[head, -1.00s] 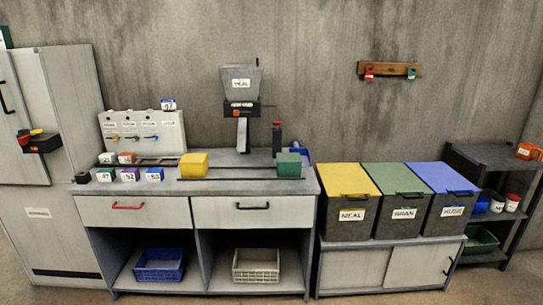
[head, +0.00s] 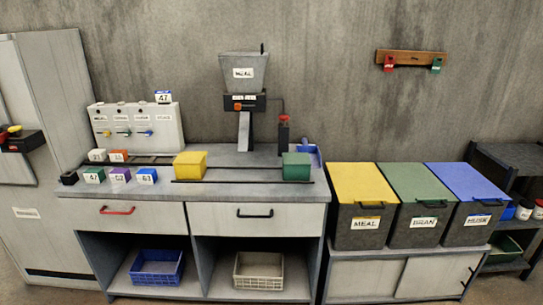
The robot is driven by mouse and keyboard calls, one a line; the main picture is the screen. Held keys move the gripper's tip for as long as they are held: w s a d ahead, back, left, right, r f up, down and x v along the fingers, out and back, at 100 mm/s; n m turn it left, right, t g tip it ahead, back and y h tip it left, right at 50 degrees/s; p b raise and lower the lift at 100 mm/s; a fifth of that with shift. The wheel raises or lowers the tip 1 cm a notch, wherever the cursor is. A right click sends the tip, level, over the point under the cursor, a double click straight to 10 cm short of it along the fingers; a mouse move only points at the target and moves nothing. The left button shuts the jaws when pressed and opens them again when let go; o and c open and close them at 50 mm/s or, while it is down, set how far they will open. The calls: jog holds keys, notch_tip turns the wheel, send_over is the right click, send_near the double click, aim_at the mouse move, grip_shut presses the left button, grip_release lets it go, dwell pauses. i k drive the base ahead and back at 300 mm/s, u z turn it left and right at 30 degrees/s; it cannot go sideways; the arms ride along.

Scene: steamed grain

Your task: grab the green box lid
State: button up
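In the head view a dark bin with a green lid (head: 414,184) stands between two similar bins on a low cabinet at the right. The lid is closed flat, with a dark handle (head: 431,204) at its front edge. The bin's white label seems to read BRAN. My gripper is not in view.
A yellow-lidded bin (head: 361,184) stands left of the green one and a blue-lidded bin (head: 466,182) right of it. The low cabinet (head: 364,276) bears all three. A workbench (head: 120,212) with a hopper (head: 243,72) is at the left, a dark shelf (head: 510,160) at the far right.

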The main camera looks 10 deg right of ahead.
aim_at(288, 158)
jog(key=u, duration=0.45)
jog(key=i, duration=0.6)
jog(key=u, duration=0.65)
jog(key=i, duration=0.6)
jog(key=u, duration=0.35)
